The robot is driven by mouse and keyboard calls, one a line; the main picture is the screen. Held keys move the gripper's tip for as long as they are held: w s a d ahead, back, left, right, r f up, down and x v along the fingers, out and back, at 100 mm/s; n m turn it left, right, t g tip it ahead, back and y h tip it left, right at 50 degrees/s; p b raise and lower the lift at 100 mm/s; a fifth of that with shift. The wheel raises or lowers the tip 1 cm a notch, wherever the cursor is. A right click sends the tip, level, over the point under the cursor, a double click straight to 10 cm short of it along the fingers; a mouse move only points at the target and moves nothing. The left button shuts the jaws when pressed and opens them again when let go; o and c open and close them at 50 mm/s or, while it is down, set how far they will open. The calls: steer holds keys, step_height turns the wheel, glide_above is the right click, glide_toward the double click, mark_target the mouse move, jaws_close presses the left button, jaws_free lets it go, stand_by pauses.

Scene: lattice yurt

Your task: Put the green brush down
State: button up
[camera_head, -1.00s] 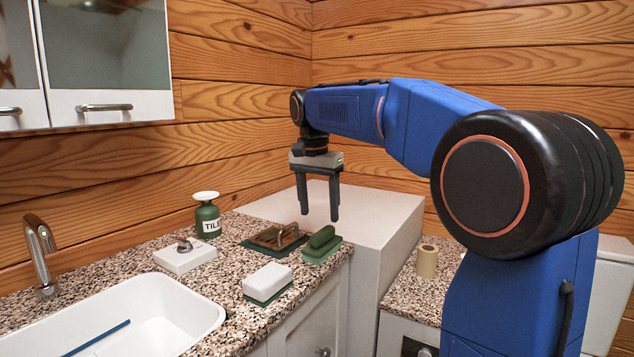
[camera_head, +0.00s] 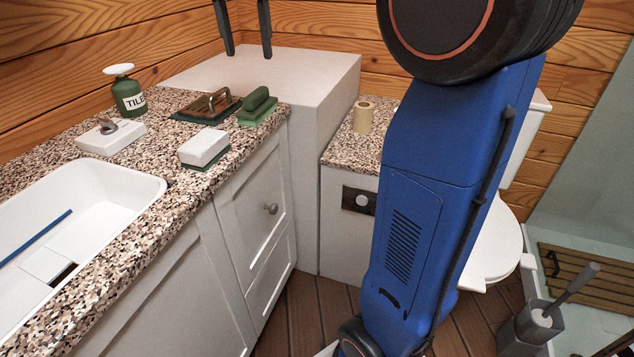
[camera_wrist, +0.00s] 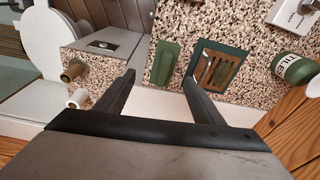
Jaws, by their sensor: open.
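The green brush (camera_head: 258,105) lies on the speckled counter (camera_head: 208,185) near its right end, with its rounded green handle on top. It also shows in the wrist view (camera_wrist: 164,62), beyond and between my fingertips. My gripper (camera_head: 243,52) is open and empty, with its two dark fingers above and behind the counter's end. The upper part of the gripper is cut off in the head view. In the wrist view my gripper (camera_wrist: 158,75) shows both fingers spread apart, with nothing between them.
A white block with a green base (camera_head: 203,148), a white block with a metal knob (camera_head: 110,136) and a green TILE bottle (camera_head: 128,96) stand nearby. The sink (camera_head: 80,220) holds a blue stick. A paper roll (camera_head: 363,117) stands right.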

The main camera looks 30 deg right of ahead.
steer(key=s+f+n+t+y, duration=0.1)
steer(key=s+f+n, duration=0.8)
steer(key=s+f, duration=1.9)
steer(key=s+t, duration=0.2)
steer(key=shift+a+n+t, duration=0.3)
steer(key=shift+a+n, duration=0.05)
steer(key=shift+n, duration=0.05)
steer(key=shift+o, duration=0.5)
steer(key=shift+w+r, duration=0.1)
steer(key=shift+r, duration=0.05)
